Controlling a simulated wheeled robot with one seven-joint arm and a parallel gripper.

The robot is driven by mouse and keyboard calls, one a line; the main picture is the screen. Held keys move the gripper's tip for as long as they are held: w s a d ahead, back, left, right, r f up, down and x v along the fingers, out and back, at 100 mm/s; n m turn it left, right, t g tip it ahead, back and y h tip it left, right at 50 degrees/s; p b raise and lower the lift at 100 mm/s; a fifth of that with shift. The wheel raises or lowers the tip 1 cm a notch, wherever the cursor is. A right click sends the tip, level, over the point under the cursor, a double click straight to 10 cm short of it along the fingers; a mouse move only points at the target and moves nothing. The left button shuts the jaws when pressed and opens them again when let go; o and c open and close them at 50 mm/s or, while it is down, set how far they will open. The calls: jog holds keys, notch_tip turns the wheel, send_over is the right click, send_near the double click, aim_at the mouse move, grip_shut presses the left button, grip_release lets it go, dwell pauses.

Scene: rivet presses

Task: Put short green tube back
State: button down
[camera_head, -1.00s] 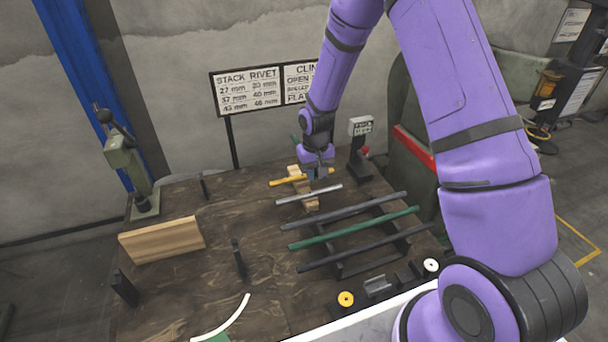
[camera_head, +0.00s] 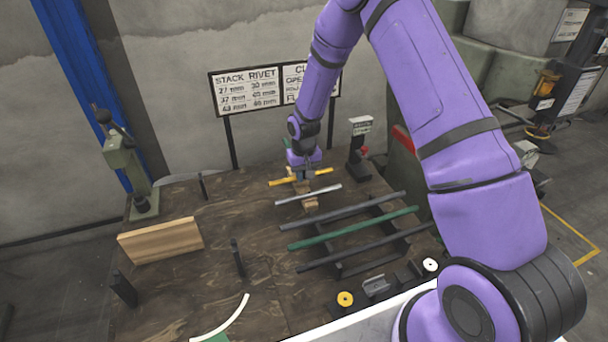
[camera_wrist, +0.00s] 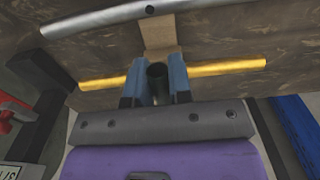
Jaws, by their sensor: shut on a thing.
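My gripper (camera_wrist: 157,83) is shut on a dark green tube (camera_wrist: 157,78), whose round end shows between the blue-grey fingers in the wrist view. The rest of this tube is mostly hidden. In the head view my gripper (camera_head: 305,175) is at the back of the table, over a small wooden rest (camera_head: 311,202). A yellow tube (camera_head: 284,182) and a silver tube (camera_head: 308,194) lie across this rest. In the wrist view the yellow tube (camera_wrist: 220,67) passes beside the fingers, and the silver tube (camera_wrist: 105,17) is farther off. I cannot tell whether the held tube touches the rest.
A dark rack (camera_head: 398,242) holds a long green tube (camera_head: 352,228) between two dark ones. A wooden board (camera_head: 160,240) stands at left, near dark posts (camera_head: 239,258). A small sign stand (camera_head: 360,150) is right of my gripper. The table's left-middle is fairly clear.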

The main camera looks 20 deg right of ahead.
jog(key=shift+s+f, duration=0.15)
jog(key=shift+f, duration=0.25)
jog(key=shift+s+f, duration=0.15)
jog(key=shift+f, duration=0.05)
jog(key=c, duration=1.1)
grip_release()
jog(key=shift+o, duration=0.3)
jog(key=shift+w+f, duration=0.2)
jog(key=shift+f, duration=0.05)
jog(key=shift+r, duration=0.2)
